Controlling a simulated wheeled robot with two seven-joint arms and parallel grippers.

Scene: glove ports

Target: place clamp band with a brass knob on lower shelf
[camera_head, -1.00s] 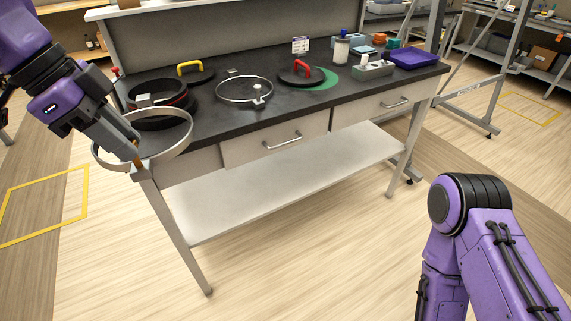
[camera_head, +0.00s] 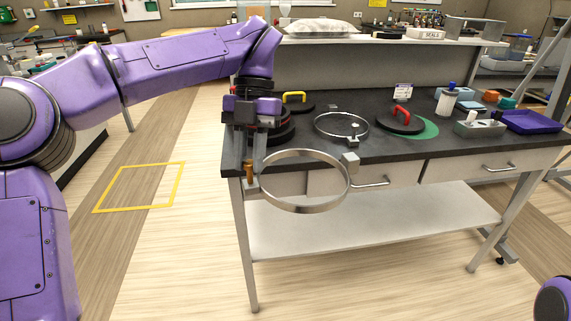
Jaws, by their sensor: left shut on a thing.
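My left gripper (camera_head: 250,172) points down at the bench's front left corner and is shut on a metal clamp band. The brass knob (camera_head: 249,172) sits between its fingers. The clamp band (camera_head: 305,209) is a round silver ring with a grey block on its far right side. It hangs tilted in the air in front of the drawers, above the level of the lower shelf. The lower shelf (camera_head: 370,222) is a pale, empty board under the bench. My right gripper is out of view; only a bit of my right arm shows at the bottom right.
The dark bench top (camera_head: 375,152) carries another clamp band (camera_head: 318,135) with a pale knob, a red-handled disc (camera_head: 400,122), a yellow-handled disc (camera_head: 297,105), a grey block (camera_head: 480,128) and a purple tray (camera_head: 533,122). Bench legs (camera_head: 246,250) bound the shelf. Floor in front is clear.

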